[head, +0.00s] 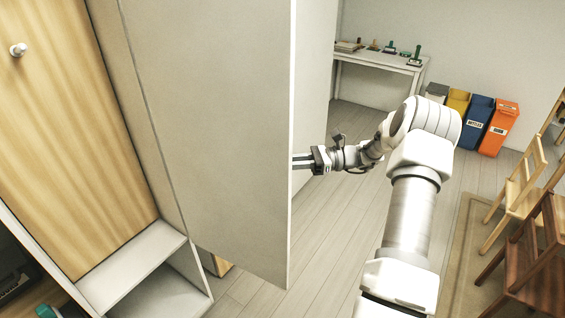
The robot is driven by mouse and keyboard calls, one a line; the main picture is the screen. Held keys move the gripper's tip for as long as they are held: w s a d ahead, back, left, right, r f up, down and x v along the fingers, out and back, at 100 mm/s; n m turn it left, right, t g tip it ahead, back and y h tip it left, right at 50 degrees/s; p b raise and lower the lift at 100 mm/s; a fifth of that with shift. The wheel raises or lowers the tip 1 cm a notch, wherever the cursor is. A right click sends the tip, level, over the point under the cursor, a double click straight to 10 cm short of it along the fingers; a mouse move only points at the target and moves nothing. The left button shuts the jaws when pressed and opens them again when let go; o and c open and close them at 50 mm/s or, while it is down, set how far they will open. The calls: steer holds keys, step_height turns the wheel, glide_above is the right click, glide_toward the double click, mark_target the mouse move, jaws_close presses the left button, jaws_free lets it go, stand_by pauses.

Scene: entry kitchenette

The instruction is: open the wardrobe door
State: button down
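A tall plain grey-white panel (215,130), which looks like the wardrobe door, fills the middle left of the head view. It stands out toward me, with its free edge upright on the right. My gripper (301,161) is at that free edge, about mid-height, pointing left. Its fingertips go out of sight behind the panel, so I cannot tell whether they touch it or hold anything. No handle shows on the visible face. Another pale upright panel (314,80) shows behind the free edge. The wardrobe's inside is hidden.
On the left are a wooden front with a white knob (18,50) and a low white shelf (135,262). Coloured bins (480,118) and a white table (385,62) stand at the back. Chairs (540,255) are on the right. Floor between is clear.

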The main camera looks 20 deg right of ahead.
steer(key=shift+w+d, duration=0.1)
steer(key=shift+w, duration=0.05)
stand_by(0.4)
steer(key=c, duration=0.8)
jaws_free()
steer(key=shift+o, duration=0.2)
steer(key=b+v, duration=0.2)
steer(key=v, duration=1.5)
steer(key=shift+d+b, duration=0.25)
steer(key=shift+b, duration=0.05)
steer(key=shift+r, duration=0.1)
